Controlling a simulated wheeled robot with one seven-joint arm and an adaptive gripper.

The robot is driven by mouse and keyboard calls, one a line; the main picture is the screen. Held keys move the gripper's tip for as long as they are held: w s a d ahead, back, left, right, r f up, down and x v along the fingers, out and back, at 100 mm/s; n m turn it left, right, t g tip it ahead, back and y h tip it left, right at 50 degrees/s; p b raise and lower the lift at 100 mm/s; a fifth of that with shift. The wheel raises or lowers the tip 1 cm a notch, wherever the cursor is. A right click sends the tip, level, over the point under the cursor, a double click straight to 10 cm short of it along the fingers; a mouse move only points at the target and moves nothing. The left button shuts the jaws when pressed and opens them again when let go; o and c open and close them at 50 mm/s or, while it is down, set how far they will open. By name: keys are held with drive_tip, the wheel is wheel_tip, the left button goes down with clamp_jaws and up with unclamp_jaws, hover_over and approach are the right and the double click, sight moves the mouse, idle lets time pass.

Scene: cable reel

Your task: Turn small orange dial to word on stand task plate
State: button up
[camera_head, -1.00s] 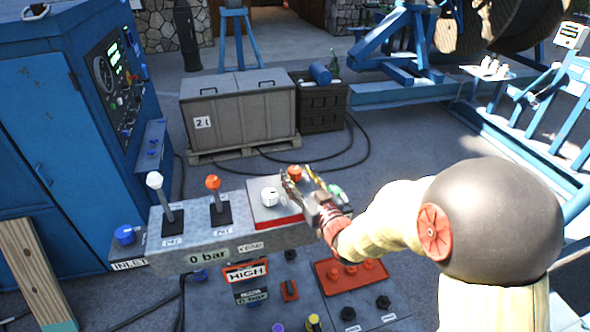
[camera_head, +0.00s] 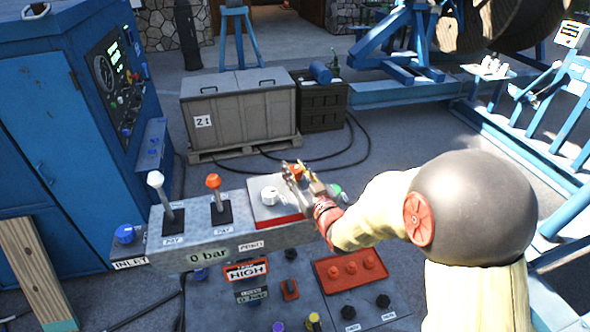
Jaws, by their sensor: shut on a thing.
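The small orange dial (camera_head: 297,170) sits at the back right of the stand's top, partly hidden by my gripper. My gripper (camera_head: 293,176) reaches in from the right and is shut on the orange dial. A white dial (camera_head: 269,196) stands just left of my gripper on a light plate with a red front edge (camera_head: 279,222). The task plate with its words is too small or too hidden to read. A green knob (camera_head: 336,191) shows just right of my gripper.
A white-knobbed lever (camera_head: 156,181) and an orange-knobbed lever (camera_head: 214,183) stand left on the same stand. A lower panel holds red buttons (camera_head: 350,268) and black knobs. A grey crate (camera_head: 240,115) stands behind. A blue cabinet (camera_head: 50,140) is at left.

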drive_tip(key=c, duration=0.5)
drive_tip(key=shift+a+h+b, duration=0.1)
drive_tip(key=shift+h+b, duration=0.2)
drive_tip(key=shift+b, duration=0.3)
drive_tip(key=shift+f+m+t+h+b, duration=0.1)
drive_tip(key=shift+m+t+h+b, duration=0.3)
drive_tip(key=shift+m+h+b, duration=0.45)
drive_tip(key=shift+m+t+h+b, duration=0.3)
drive_tip(key=shift+m+h+b, duration=0.35)
drive_tip(key=shift+h+b, duration=0.4)
drive_tip(key=shift+r, duration=0.2)
drive_tip(key=o, duration=1.2)
drive_tip(key=shift+f, duration=0.1)
drive_tip(key=shift+c, duration=0.2)
